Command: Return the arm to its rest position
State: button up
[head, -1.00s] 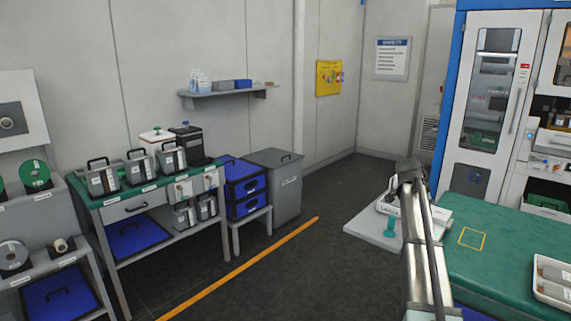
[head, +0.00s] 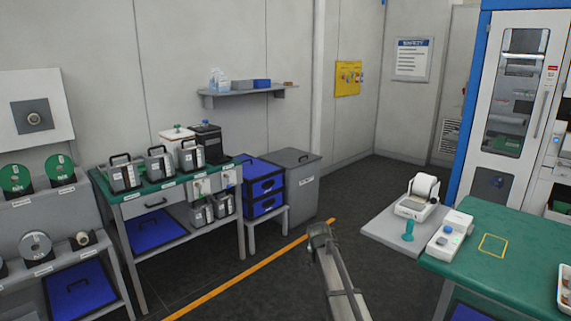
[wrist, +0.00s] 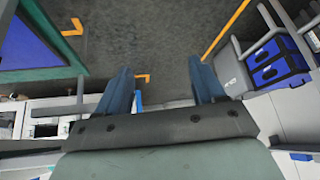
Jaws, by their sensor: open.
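My arm (head: 338,272) rises from the bottom of the head view, right of centre, over the dark floor. Its end does not show clearly there. In the wrist view my gripper (wrist: 160,82) has its two blue fingers spread wide apart. Nothing is between them but a view of the floor and fittings beyond. The gripper is empty and touches nothing that I can see.
A green-topped bench (head: 500,250) stands at the right, beside a grey platform (head: 385,232) with a label printer (head: 418,205). A green-topped table (head: 160,187) with several cases is at the left. The dark floor (head: 270,300) between is clear, crossed by an orange line (head: 240,275).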

jog(key=s+d+f+n+g+y, duration=0.1)
jog(key=s+f+n+g, duration=0.15)
jog(key=s+f, duration=1.2)
jog(key=s+d+f+n+g, duration=0.15)
jog(key=s+f+g, duration=0.25)
jog(key=s+f, duration=1.1)
jog(key=s+f+g, duration=0.3)
jog(key=s+f, duration=0.2)
jog(key=s, duration=1.1)
jog(key=s+f+n+g+y, duration=0.1)
jog(key=s+f+g, duration=0.2)
jog(key=s, duration=1.4)
notch_tip(320, 180, down, 3)
jog(key=shift+f+n+y, duration=0.2)
jog(key=shift+n+y, duration=0.1)
